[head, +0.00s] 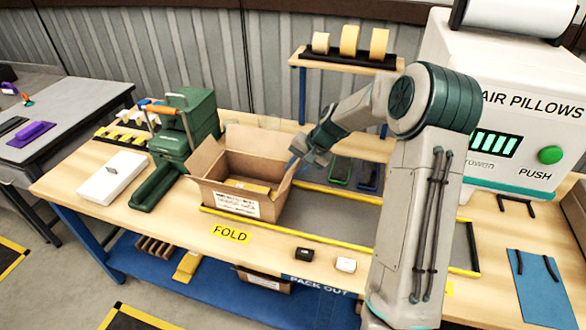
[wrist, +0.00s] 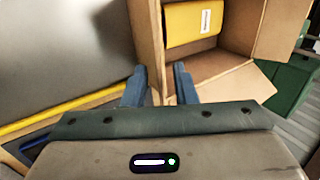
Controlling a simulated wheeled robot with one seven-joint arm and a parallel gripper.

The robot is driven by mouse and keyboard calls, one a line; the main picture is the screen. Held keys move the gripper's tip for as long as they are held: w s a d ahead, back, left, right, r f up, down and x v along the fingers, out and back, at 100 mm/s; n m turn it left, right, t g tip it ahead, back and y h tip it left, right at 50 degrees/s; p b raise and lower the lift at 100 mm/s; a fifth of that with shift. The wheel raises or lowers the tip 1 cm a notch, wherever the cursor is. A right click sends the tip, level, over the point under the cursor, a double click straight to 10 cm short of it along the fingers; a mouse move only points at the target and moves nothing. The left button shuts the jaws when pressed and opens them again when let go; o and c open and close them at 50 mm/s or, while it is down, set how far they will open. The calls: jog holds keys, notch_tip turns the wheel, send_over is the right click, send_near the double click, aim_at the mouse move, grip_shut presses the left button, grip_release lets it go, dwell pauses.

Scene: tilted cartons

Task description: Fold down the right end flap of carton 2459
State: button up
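The open brown cardboard carton (head: 233,186) stands on the bench with a white label on its front; I cannot read the number. Its right end flap (head: 283,187) appears raised and slanting outward, near my gripper (head: 303,155). In the wrist view, my gripper (wrist: 159,86) has its two blue-grey fingers apart, with an edge of the carton (wrist: 151,40) beyond and between them. I cannot tell whether they touch it. Another flap (wrist: 238,84) spreads outward in the wrist view. A yellow item (wrist: 194,22) lies inside the carton.
A grey mat with yellow edging (head: 335,217) lies to the right. Small black (head: 304,254) and white (head: 345,265) items lie in front.

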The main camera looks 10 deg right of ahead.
jog(key=shift+x, duration=1.15)
grip_shut()
dwell(0.6)
